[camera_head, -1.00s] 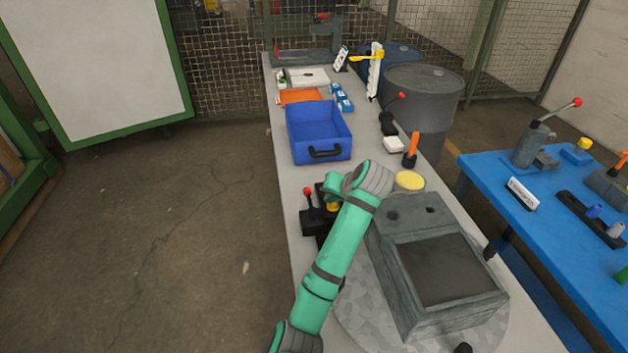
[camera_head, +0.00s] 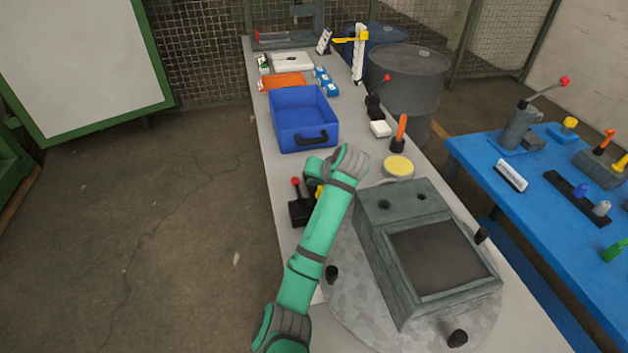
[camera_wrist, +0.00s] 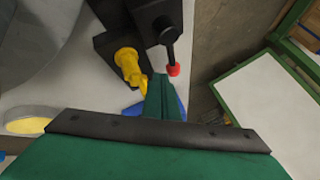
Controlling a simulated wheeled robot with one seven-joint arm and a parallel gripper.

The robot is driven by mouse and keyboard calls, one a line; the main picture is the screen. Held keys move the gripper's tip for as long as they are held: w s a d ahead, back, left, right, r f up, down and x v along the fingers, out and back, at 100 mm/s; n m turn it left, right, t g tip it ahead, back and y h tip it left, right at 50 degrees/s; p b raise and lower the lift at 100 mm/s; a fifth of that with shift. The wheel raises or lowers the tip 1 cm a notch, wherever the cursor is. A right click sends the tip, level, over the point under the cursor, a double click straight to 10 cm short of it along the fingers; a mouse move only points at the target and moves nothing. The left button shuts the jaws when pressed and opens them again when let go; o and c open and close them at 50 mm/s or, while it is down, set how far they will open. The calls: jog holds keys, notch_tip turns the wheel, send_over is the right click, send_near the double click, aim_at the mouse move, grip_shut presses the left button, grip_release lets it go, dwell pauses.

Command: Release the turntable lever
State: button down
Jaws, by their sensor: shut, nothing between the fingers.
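The turntable is a speckled grey disc (camera_head: 345,300) on the long table, carrying a grey box fixture (camera_head: 375,240). Beside it, at the table's left edge, a black lever block (camera_head: 299,211) holds a lever with a red knob (camera_head: 295,181). In the wrist view the lever's black rod ends in the red knob (camera_wrist: 173,70), with a yellow knob (camera_wrist: 128,62) to its left. My gripper (camera_wrist: 158,82) is shut and empty, its green fingertips close beside the red knob and the yellow knob. I cannot tell whether they touch.
A blue bin (camera_head: 303,118) stands farther along the table. A yellow disc (camera_head: 398,166), an orange-handled lever (camera_head: 400,132) and a red-knobbed lever (camera_head: 376,98) are beyond the fixture. A blue table (camera_head: 520,210) is at right. Open floor (camera_head: 170,230) lies left.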

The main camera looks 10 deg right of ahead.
aim_at(298, 192)
jog(key=x, duration=0.6)
jog(key=shift+w+f, duration=0.2)
jog(key=shift+f, duration=0.05)
